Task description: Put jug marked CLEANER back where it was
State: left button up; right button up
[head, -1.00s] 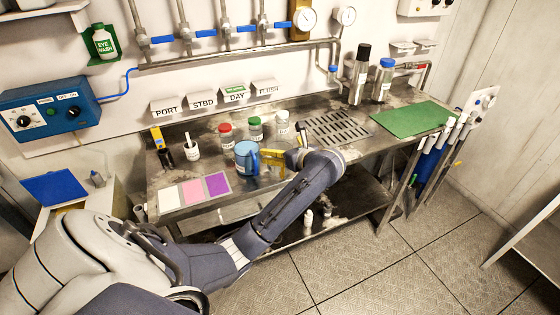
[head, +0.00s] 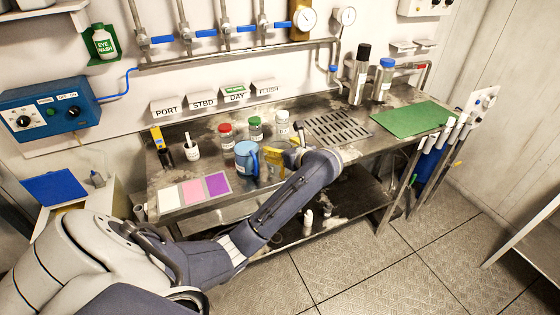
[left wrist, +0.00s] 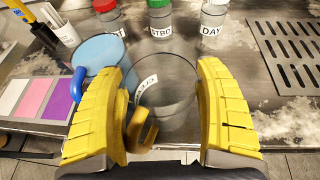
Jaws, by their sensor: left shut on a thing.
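A clear, open-topped jug (left wrist: 172,100) with a white label, only partly legible, and a brown-yellow handle stands between the yellow fingers of my left gripper (left wrist: 160,68) in the left wrist view. The fingers are shut on its two sides. In the head view my left gripper (head: 273,160) is over the front of the bench and mostly hides this jug. I cannot tell whether its base touches the bench. A blue jug (left wrist: 98,52) with a blue handle is close to the left of the fingers; it also shows in the head view (head: 246,160). My right gripper is not in view.
Bottles with red (head: 225,128), green (head: 255,121) and white (head: 282,115) caps stand just behind. A drain grate (head: 338,130) and green mat (head: 412,118) lie to the right. White, pink and purple patches (head: 193,191) lie front left on the steel bench.

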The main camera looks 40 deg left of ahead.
pick_arm(q)
jog(key=shift+c, duration=0.9)
jog(key=shift+r, duration=0.15)
notch_tip(320, 180, up, 22)
jog(key=w+r, duration=0.1)
jog(key=w, duration=0.2)
jog(key=shift+w+f+n+g+y, duration=0.5)
jog(key=shift+w+f+n+g, duration=1.3)
jog(key=shift+w, duration=2.45)
notch_tip(320, 180, down, 20)
jog(key=shift+a+r, duration=0.25)
jog(key=shift+a, duration=0.2)
jog(key=shift+f, duration=0.1)
